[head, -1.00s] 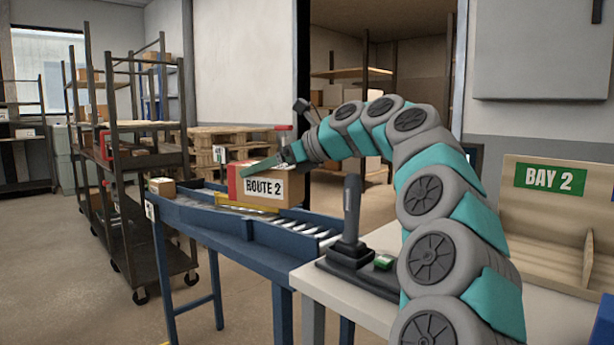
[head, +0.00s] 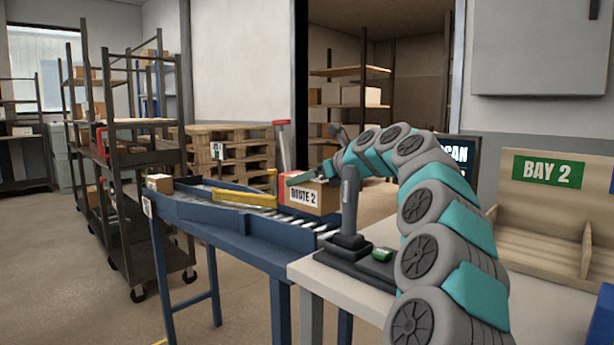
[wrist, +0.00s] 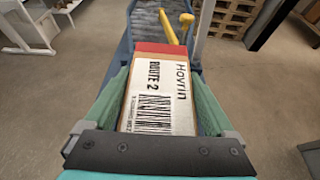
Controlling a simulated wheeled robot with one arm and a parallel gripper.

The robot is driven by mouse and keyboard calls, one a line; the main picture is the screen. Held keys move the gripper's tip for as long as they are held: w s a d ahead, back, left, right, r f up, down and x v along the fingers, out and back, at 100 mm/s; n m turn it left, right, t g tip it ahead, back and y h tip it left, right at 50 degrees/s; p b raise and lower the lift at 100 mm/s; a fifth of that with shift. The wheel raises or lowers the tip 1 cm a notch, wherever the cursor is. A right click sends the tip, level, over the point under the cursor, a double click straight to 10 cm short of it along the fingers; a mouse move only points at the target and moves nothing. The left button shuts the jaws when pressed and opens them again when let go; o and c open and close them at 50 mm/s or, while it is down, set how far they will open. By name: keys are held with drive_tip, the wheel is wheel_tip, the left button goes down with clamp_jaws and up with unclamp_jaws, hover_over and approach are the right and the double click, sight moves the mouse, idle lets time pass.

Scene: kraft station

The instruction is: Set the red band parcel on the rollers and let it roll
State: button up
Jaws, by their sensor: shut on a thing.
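The red band parcel (head: 322,199) is a brown box with a white ROUTE 2 label; its red end shows at the far side in the wrist view (wrist: 160,49). My gripper (head: 298,180) is shut on it, with a green finger along each side in the wrist view (wrist: 159,88). The parcel is at the right part of the conveyor's rollers (head: 300,222), by its far side. I cannot tell whether its underside touches them. In the wrist view, more rollers (wrist: 158,18) lie beyond its red end.
A yellow bar (head: 244,198) crosses the blue conveyor (head: 225,229) left of the parcel. A small box (head: 159,183) sits at its left end. A dark post (head: 349,205) stands on the near table. A red-topped post (head: 283,148) rises behind the conveyor.

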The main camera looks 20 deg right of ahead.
sight(308, 195)
drive_tip(key=shift+s+f+b, duration=0.2)
drive_tip(key=shift+f+b, duration=2)
drive_tip(key=shift+b, duration=0.55)
drive_tip(key=o, duration=1.5)
